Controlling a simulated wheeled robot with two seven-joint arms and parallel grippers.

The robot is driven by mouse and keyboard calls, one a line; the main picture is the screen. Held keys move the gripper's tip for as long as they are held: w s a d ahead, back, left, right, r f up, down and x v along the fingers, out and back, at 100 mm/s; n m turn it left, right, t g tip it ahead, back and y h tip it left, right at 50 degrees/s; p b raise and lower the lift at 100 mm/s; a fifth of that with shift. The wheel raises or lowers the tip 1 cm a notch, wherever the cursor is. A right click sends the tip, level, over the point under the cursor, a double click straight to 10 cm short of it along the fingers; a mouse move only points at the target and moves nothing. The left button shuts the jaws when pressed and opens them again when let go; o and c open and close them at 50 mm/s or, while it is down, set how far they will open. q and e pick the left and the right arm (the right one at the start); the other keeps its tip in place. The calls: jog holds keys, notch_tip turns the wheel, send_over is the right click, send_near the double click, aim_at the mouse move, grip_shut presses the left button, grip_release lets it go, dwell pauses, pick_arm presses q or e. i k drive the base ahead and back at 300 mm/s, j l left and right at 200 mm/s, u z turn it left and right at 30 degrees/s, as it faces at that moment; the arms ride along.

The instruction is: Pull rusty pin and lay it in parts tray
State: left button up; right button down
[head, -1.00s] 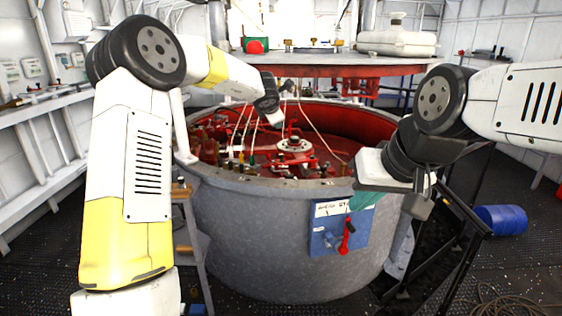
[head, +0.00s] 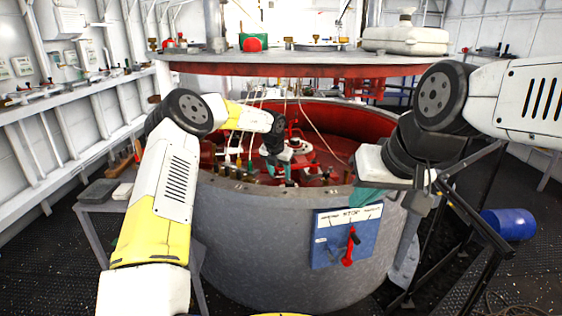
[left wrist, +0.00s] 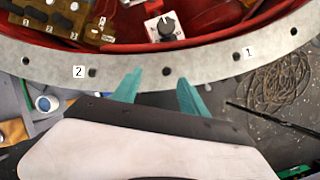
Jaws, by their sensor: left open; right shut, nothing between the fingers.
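My left gripper (head: 279,172) is open just inside the front rim of the big grey drum (head: 290,235). In the left wrist view, its teal fingers (left wrist: 158,86) point at the pale rim (left wrist: 205,63), with a dark round spot between the tips. Several such spots dot the rim near labels 1 and 2; I cannot tell whether they are holes or pin heads. Several short brown pegs (head: 240,174) stand at the drum's front left rim; I cannot tell which is the rusty pin. A dark grey shallow tray (head: 97,192) lies on a side table. My right gripper (head: 368,197) is shut and empty at the drum's right.
A blue panel with a red lever (head: 350,246) is on the drum's front. A red-edged round lid (head: 300,66) hangs over it. Cables and fittings fill the red inside.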

aim_at(101, 193)
jog(key=i, duration=1.2)
